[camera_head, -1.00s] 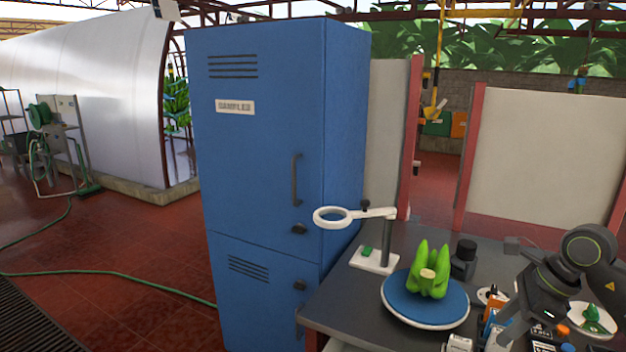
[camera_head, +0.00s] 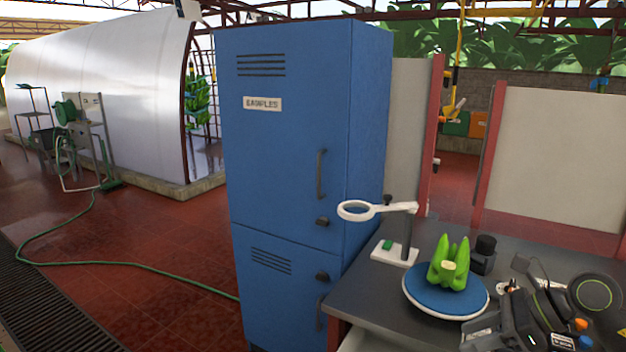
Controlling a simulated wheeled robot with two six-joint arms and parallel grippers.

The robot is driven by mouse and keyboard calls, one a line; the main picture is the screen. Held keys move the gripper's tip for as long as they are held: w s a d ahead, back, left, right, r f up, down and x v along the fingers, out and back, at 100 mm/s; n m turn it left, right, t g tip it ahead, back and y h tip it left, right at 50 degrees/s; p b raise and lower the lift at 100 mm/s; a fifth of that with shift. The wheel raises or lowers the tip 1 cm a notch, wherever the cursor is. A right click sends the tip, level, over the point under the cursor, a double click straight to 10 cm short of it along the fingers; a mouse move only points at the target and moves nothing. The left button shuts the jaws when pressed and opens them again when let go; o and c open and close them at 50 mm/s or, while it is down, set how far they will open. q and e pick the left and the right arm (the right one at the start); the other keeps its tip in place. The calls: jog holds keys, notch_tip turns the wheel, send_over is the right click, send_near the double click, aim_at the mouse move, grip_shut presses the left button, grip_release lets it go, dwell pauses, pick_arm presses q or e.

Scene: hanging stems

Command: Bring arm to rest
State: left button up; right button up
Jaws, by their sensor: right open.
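My right gripper (camera_head: 505,325) is at the lower right in the head view, low over the right part of the dark bench (camera_head: 385,308). It is open, with nothing seen between its fingers. My right arm folds back toward the right edge of the picture and hides part of the small items on the bench. The blue round plate (camera_head: 418,293) with a bunch of green bananas (camera_head: 449,264) stands to the left of the gripper, apart from it. My left gripper is not in view.
Red floor with a green hose (camera_head: 140,264) lies open further left.

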jog(key=s+a+r+m+t+y, duration=0.1)
jog(key=a+r+m+t+y, duration=0.55)
jog(key=m+t+y, duration=0.2)
jog(key=s+d+f+m+t+h, duration=0.1)
jog(key=d+f+m+t+h, duration=0.3)
jog(key=m+h, duration=0.65)
jog(key=s+d+f+m+t+h, duration=0.1)
jog(key=d+m+t+h, duration=0.6)
jog(key=m, duration=0.7)
jog(key=s+d+f+m+g+h, duration=0.3)
jog(key=s+f+m+g+h, duration=0.2)
jog(key=f+m+g, duration=0.4)
jog(key=s+a+f+m+g+y, duration=0.25)
jog(key=s+f+g, duration=0.25)
jog(key=s+f, duration=0.3)
jog(key=s+a+f+m+g+y, duration=0.1)
jog(key=s+a+f+m+g, duration=0.45)
jog(key=s, duration=0.55)
notch_tip(320, 180, down, 28)
jog(key=d+n+g, duration=0.2)
jog(key=d, duration=0.1)
jog(key=s+a+f, duration=0.1)
jog(key=s+f, duration=1.3)
jog(key=s, duration=0.1)
jog(key=shift+s+a+g+y, duration=0.15)
jog(key=shift+a+g+y, duration=0.2)
jog(key=shift+g, duration=0.05)
